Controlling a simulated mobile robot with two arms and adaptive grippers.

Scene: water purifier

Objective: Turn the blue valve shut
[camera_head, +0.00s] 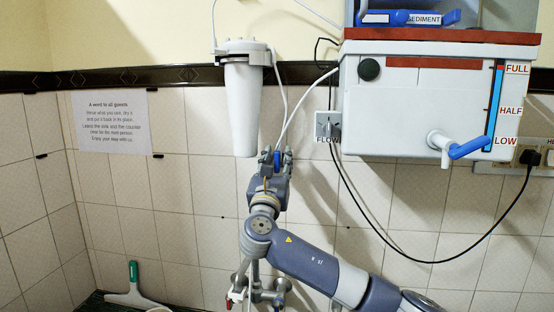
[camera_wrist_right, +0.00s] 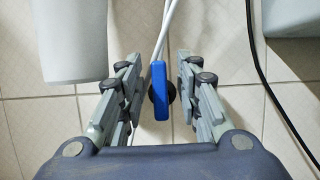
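The blue valve (camera_head: 277,158) has a short lever-like handle and sits near the wall, just right of the white filter housing's lower end. In the right wrist view the blue valve (camera_wrist_right: 160,95) stands upright in the picture, with a dark round hub behind it. My right gripper (camera_head: 275,156) reaches up to it from below. In the wrist view the right gripper's fingers (camera_wrist_right: 159,65) are open, one on each side of the handle, with a visible gap on both sides. My left gripper is not in view.
The white filter housing (camera_head: 241,105) hangs close to the left. White tubes (camera_head: 298,108) run up past the valve. A white tank (camera_head: 425,105) with a blue-levered tap (camera_head: 468,148) is at the right, and a black cable (camera_head: 370,220) loops below it. A metal faucet (camera_head: 262,293) stands below.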

